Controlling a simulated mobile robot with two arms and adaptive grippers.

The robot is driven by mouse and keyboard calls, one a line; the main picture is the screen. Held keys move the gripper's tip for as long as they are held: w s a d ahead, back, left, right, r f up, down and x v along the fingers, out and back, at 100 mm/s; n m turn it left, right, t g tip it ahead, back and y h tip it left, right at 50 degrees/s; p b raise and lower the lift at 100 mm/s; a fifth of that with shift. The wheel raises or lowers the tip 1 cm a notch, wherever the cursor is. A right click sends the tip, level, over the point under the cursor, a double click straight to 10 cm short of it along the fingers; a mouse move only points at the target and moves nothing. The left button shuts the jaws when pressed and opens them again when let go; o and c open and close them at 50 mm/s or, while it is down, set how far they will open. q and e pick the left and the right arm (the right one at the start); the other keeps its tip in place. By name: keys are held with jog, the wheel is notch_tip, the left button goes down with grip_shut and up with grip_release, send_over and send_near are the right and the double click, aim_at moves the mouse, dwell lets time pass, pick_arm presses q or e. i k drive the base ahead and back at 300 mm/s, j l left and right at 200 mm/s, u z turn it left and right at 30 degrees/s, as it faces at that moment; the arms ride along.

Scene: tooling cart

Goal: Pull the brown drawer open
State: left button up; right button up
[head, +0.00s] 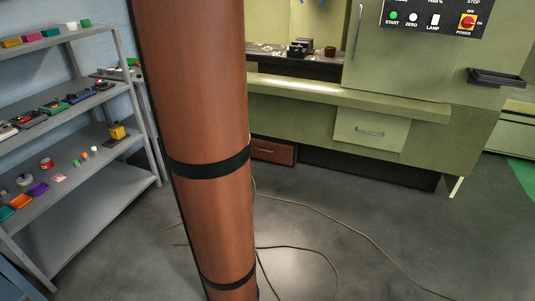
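The brown drawer (284,153) is low under the green machine's ledge, just right of the tall brown cylinder. A small handle shows on its front. Its left part is hidden behind the cylinder. The front looks about flush with the machine, so the drawer appears shut. Neither of my grippers shows in the head view.
The tall brown cylinder (195,95) with black bands fills the near middle and blocks the view. A pale green drawer (371,128) is right of the brown drawer. Cables (345,232) lie on the grey floor. Grey shelves (95,212) stand at left.

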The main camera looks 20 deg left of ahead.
aim_at(280, 153)
jog(key=i+l+z, duration=0.2)
jog(key=i, duration=0.2)
jog(key=i+z, duration=0.2)
jog(key=i, duration=0.2)
jog(key=i+u, duration=0.1)
jog(key=i, duration=0.35)
jog(key=i+l, duration=0.2)
jog(key=i, duration=0.25)
jog(key=i+l+u, duration=0.15)
jog(key=i, duration=0.3)
jog(key=i+j+u, duration=0.2)
jog(key=i+u, duration=0.15)
jog(key=i, duration=0.3)
jog(key=i+u, duration=0.3)
jog(key=i, duration=0.35)
